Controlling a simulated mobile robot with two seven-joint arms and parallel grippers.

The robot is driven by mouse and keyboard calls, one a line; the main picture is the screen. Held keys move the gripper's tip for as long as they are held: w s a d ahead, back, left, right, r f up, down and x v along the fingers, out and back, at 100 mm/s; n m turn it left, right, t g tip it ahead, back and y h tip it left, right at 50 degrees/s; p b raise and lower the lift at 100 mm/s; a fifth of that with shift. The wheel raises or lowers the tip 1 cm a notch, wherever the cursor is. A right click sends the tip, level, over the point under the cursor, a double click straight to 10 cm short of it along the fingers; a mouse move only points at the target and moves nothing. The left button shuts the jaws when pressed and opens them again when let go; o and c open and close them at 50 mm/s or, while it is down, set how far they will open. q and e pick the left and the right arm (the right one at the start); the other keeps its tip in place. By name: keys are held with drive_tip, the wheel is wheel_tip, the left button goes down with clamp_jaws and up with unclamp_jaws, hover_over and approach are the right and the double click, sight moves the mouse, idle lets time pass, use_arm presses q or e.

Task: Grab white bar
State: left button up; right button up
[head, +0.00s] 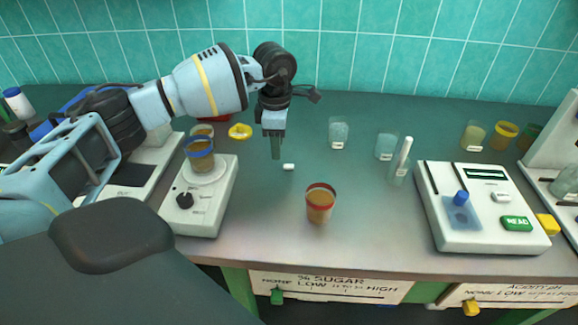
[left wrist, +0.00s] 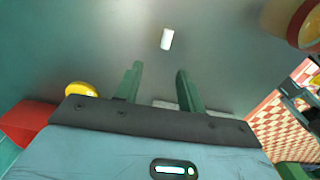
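The white bar (head: 288,167) is a small short white cylinder lying on the grey table, a little left of the middle in the head view. In the left wrist view the white bar (left wrist: 167,39) lies beyond the fingertips, roughly in line with the gap between them. My left gripper (head: 276,150) points down above the table, just behind and left of the bar, apart from it. In the left wrist view its green fingers (left wrist: 157,72) are spread, with nothing between them. My right gripper is not in view.
A red-rimmed cup (head: 320,203) stands in front of the bar. A device with a knob (head: 208,205) bears a cup (head: 199,153) at left; a yellow object (head: 240,131) lies behind. Clear beakers (head: 338,132) and a reader device (head: 480,207) are to the right.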

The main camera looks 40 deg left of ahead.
sight(281, 165)
use_arm(q)
drive_tip(key=shift+w+d+f, duration=0.1)
drive_tip(key=shift+d+f, duration=0.05)
drive_tip(key=shift+f, duration=0.7)
drive_tip(key=shift+s+d+f, duration=0.1)
drive_tip(key=shift+d+f, duration=0.1)
drive_tip(key=shift+f, duration=0.65)
drive_tip(key=shift+w+d+f, duration=0.1)
drive_tip(key=shift+d+f, duration=0.05)
drive_tip(key=shift+f, duration=0.7)
drive_tip(key=shift+c, duration=0.5)
clamp_jaws()
